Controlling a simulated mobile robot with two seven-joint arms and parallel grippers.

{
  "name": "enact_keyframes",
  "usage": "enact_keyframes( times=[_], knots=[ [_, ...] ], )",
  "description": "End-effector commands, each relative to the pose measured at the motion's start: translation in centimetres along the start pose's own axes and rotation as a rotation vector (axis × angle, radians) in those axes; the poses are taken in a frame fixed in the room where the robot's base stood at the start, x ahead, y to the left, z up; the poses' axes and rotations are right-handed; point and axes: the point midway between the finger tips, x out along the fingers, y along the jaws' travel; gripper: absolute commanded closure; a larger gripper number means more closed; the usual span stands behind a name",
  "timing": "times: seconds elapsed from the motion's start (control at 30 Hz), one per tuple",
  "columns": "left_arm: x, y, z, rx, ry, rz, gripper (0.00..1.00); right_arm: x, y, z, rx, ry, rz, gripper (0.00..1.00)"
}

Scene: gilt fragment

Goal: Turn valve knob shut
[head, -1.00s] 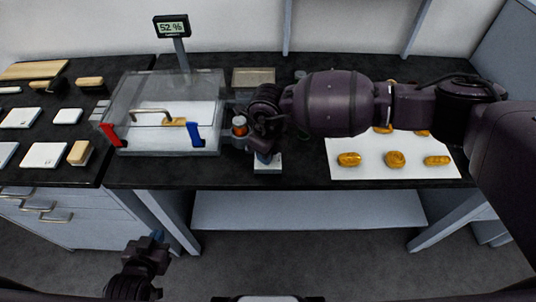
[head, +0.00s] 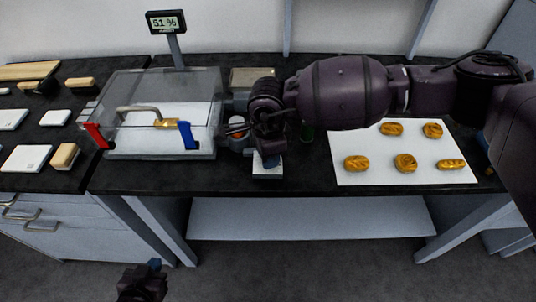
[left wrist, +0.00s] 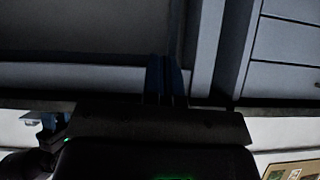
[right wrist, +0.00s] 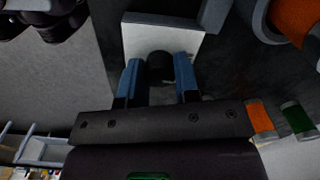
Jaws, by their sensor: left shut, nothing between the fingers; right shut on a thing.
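My right gripper (right wrist: 158,82) has its blue fingers on either side of a round black knob (right wrist: 160,67), shut on it. The knob stands over a white square block (right wrist: 145,38) in the right wrist view. In the head view my right gripper (head: 267,157) is beside the clear box, above the white block (head: 267,172); its own arm hides the knob there. I cannot tell how far the knob is turned. My left gripper (head: 154,265) is low in front of the bench; its fingers (left wrist: 167,78) are together and empty in the left wrist view.
A clear box (head: 205,80) with a red latch (head: 95,135), a blue latch (head: 186,134) and a handle stands left of my right gripper. An orange-topped part (head: 238,134) is between them. A display (head: 166,22) reads 51 %. Golden pieces lie on a white sheet (head: 365,177).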

Motion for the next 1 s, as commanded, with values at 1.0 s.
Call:
enact_keyframes(
  times=[1.0],
  knots=[
    [0.71,0.15,-0.55,0.005,0.018,0.004,1.0,-0.11,-0.06,0.03,-0.183,-0.002,-0.002,0.58]
  ],
)
